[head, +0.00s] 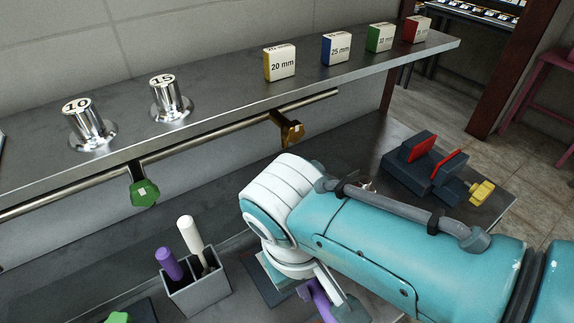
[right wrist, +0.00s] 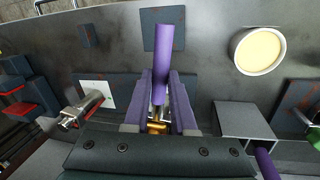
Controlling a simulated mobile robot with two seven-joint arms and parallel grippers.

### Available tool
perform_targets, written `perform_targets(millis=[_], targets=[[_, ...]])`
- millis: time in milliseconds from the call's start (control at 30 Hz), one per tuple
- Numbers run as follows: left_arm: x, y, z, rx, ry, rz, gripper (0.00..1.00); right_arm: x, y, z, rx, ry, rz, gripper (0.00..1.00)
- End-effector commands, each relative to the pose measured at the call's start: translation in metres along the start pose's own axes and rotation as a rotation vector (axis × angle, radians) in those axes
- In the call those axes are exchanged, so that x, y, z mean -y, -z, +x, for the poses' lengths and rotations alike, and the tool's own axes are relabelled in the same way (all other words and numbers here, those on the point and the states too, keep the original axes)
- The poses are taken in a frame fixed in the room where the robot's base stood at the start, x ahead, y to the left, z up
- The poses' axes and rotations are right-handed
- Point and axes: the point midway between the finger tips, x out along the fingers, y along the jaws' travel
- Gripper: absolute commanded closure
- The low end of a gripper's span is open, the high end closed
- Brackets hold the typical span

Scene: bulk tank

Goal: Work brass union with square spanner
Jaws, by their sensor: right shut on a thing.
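My right gripper (right wrist: 162,104) is shut on a purple-handled tool (right wrist: 165,48), whose handle sticks out past the fingers in the right wrist view. I cannot tell from its visible part whether it is the square spanner. A small brass piece (right wrist: 157,127), perhaps the union, shows low between the fingers; whether the tool touches it is unclear. In the head view my right arm covers most of the work spot, and only a purple part of the gripper area (head: 319,300) shows below the wrist. My left gripper is not in view.
A grey holder (head: 197,290) holds a purple-handled tool (head: 168,262) and a white-handled one (head: 190,234). A pipe with a green knob (head: 144,193) and a brass-coloured knob (head: 291,130) runs under the shelf (head: 222,100). A red-jawed vise (head: 436,170) stands right. A round cream-filled dish (right wrist: 257,52) lies near the holder.

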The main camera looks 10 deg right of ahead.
Motion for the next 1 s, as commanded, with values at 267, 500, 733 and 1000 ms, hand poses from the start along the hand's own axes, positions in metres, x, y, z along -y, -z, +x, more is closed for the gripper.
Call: perform_targets(millis=[267,500,733,1000], targets=[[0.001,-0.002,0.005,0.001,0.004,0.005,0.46,0.010,-0.001,-0.001,0.021,0.002,0.083,1.00],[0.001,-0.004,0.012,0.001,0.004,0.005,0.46,0.019,0.001,-0.002,0.037,0.002,0.166,1.00],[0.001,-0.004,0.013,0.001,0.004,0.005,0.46,0.022,0.001,-0.004,0.045,0.002,0.200,1.00],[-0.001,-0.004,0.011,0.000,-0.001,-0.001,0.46,0.020,0.001,-0.004,0.043,0.001,0.190,1.00]])
